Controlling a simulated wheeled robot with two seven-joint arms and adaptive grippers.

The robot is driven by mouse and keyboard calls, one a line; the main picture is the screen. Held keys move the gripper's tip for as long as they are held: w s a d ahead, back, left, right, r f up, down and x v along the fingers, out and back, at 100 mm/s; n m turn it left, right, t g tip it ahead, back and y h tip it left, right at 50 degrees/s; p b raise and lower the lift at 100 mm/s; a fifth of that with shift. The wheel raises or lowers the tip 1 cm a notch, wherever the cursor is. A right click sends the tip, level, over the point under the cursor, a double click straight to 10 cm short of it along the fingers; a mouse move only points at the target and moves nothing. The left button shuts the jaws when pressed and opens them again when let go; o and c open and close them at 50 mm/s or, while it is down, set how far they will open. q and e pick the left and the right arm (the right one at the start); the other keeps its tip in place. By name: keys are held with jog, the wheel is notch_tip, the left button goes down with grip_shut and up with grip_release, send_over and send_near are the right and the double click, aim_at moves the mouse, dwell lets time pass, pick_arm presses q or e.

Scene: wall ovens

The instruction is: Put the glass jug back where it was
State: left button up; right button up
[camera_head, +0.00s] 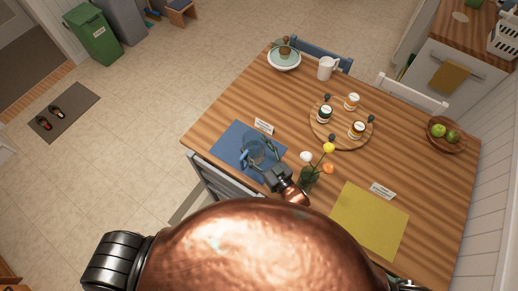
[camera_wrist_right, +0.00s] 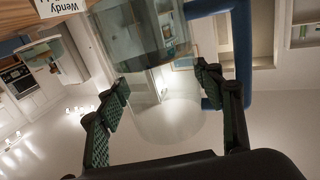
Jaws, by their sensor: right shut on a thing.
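The clear glass jug (camera_head: 254,148) is over the blue placemat (camera_head: 222,146) on the wooden table in the head view. My right gripper (camera_head: 259,158) reaches in from below and is shut on the jug. In the right wrist view the jug's see-through body (camera_wrist_right: 135,35) shows beyond the fingers of my right gripper (camera_wrist_right: 172,88); its edges are hard to make out. I cannot tell whether the jug touches the placemat. My left gripper is not in view.
A flower vase (camera_head: 309,178) stands just right of my right gripper. A name card (camera_head: 264,127) lies behind the blue placemat. A round board (camera_head: 341,142) with jars, a white pitcher (camera_head: 326,68), a cake stand (camera_head: 284,62) and a fruit bowl (camera_head: 434,141) are farther off. The yellow placemat (camera_head: 370,222) is bare.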

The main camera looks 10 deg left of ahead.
aim_at(256, 145)
jog(key=w+f, duration=0.3)
jog(key=shift+w+d+f+b, duration=0.1)
jog(key=shift+d+f+b, duration=0.1)
jog(key=shift+b, duration=0.1)
jog(key=shift+f, duration=1.5)
jog(key=shift+f, duration=0.15)
jog(key=o, duration=2)
jog(key=shift+d+f, duration=0.1)
jog(key=shift+f, duration=0.05)
jog(key=shift+c, duration=0.2)
jog(key=shift+s+d, duration=0.15)
jog(key=shift+s, duration=0.05)
jog(key=p+v, duration=0.3)
jog(key=v, duration=0.4)
